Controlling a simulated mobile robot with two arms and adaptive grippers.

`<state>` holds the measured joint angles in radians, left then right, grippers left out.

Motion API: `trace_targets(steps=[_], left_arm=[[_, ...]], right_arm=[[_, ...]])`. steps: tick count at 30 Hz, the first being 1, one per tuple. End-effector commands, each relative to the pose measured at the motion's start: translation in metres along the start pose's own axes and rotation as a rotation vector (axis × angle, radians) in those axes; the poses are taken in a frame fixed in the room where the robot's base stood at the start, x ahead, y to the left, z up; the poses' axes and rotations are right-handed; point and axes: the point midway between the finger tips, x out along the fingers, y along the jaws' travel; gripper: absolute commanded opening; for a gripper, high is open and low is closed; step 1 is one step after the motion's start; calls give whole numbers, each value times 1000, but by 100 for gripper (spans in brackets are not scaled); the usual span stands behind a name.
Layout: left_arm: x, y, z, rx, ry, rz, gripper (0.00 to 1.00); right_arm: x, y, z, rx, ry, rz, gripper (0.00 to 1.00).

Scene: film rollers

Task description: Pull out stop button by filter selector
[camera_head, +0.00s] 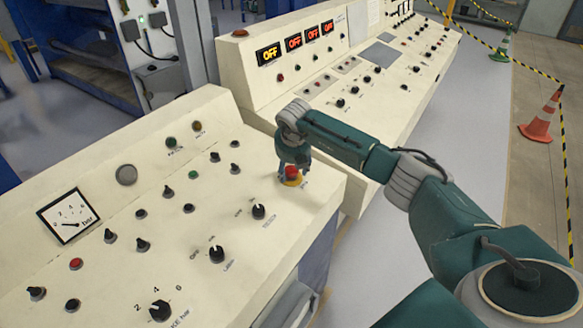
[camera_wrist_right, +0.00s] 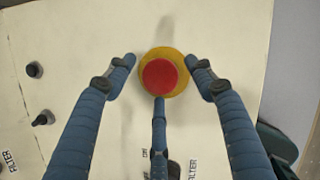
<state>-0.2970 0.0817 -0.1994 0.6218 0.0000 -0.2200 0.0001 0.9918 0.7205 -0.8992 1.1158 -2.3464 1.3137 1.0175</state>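The stop button is a red mushroom cap (camera_head: 291,172) on a yellow base (camera_head: 293,182), near the right edge of the cream control panel (camera_head: 330,190). It also shows in the right wrist view (camera_wrist_right: 160,76), with its yellow ring (camera_wrist_right: 178,60) around it. My right gripper (camera_head: 293,160) is directly above the button. In the right wrist view its blue fingers (camera_wrist_right: 159,78) are spread around the button, two at the sides and one below, with visible gaps at the sides. The black filter selector knob (camera_head: 258,211) is in front of the button. My left gripper is not in view.
Several knobs and small buttons cover the panel, with a bar gauge (camera_head: 68,218) at left. A second console (camera_head: 390,100) with lit OFF displays stands behind. An orange cone (camera_head: 541,115) and striped tape are at right; the grey floor (camera_head: 470,130) between is clear.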

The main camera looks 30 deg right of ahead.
Motion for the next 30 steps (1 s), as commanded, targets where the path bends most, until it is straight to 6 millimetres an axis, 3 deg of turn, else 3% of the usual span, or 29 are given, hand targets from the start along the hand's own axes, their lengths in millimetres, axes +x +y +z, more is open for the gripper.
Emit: trace_targets(steps=[1,7,22,23,24,25,30], left_arm=[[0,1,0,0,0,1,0],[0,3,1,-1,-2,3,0],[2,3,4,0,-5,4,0],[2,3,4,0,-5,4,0],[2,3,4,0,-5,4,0],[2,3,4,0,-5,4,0],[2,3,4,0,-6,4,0]], right_arm=[[0,0,0,0,0,0,41],[0,0,0,0,0,0,2],[-16,0,8,1,-4,1,0],[-16,0,8,2,-5,1,41],[-16,0,8,2,-5,1,49],[-16,0,8,2,-4,1,55],[-15,0,6,1,-2,1,55]])
